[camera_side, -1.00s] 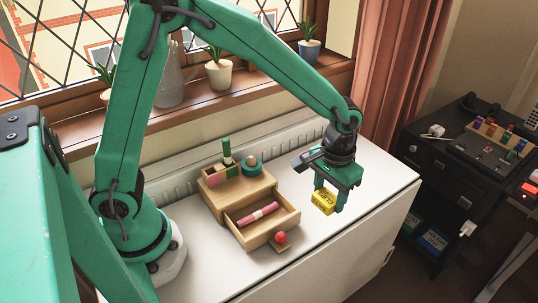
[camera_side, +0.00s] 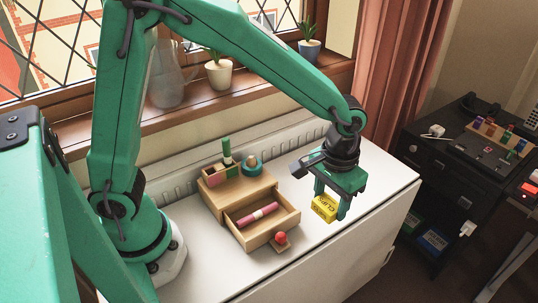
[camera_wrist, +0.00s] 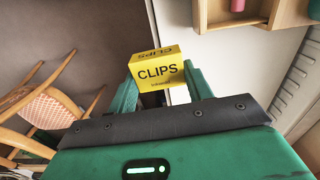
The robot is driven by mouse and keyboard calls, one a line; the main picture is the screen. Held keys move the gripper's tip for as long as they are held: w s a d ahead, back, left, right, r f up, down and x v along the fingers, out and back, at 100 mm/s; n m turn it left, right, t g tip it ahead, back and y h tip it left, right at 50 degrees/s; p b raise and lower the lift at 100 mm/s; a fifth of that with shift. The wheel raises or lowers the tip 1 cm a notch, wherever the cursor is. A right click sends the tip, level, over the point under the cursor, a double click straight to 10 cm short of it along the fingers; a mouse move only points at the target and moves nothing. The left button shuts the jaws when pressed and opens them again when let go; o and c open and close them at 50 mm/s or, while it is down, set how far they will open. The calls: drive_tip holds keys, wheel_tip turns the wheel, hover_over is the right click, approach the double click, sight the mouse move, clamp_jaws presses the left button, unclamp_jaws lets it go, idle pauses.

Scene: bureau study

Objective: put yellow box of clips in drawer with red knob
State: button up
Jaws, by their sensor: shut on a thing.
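The yellow box of clips (camera_side: 325,207) is held between the fingers of my gripper (camera_side: 333,202), above the right part of the white top. Its "CLIPS" label also shows in the wrist view on the yellow box (camera_wrist: 158,70). My gripper is shut on it. The drawer with the red knob (camera_side: 262,228) is pulled open at the front of a small wooden cabinet, to the left of my gripper. The red knob (camera_side: 281,238) is on its front. A pink rolled thing (camera_side: 258,213) lies inside the drawer. In the wrist view only part of the drawer (camera_wrist: 285,14) shows.
On the wooden cabinet (camera_side: 240,190) stand a green marker (camera_side: 227,150) and a teal round thing (camera_side: 252,167). The white top (camera_side: 365,180) around the gripper is clear. Potted plants (camera_side: 219,73) stand on the sill behind. A black cabinet (camera_side: 445,165) is at right.

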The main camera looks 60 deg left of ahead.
drive_tip(key=shift+a, duration=0.1)
drive_tip(key=shift+s+a+n, duration=0.4)
drive_tip(key=shift+a+n, duration=0.2)
drive_tip(key=shift+n, duration=0.4)
drive_tip(key=s+a+f+n, duration=0.1)
drive_tip(key=s+a+n, duration=0.7)
drive_tip(key=n, duration=0.7)
drive_tip(key=shift+s+a+f+n, duration=0.15)
drive_tip(key=shift+s+a+n, duration=0.2)
drive_tip(key=shift+a, duration=0.3)
drive_tip(key=shift+w, duration=0.1)
hover_over(264, 224)
drive_tip(key=shift+d+f, duration=0.15)
drive_tip(key=shift+f, duration=2.1)
drive_tip(key=shift+f, duration=1.75)
drive_tip(key=shift+f, duration=0.1)
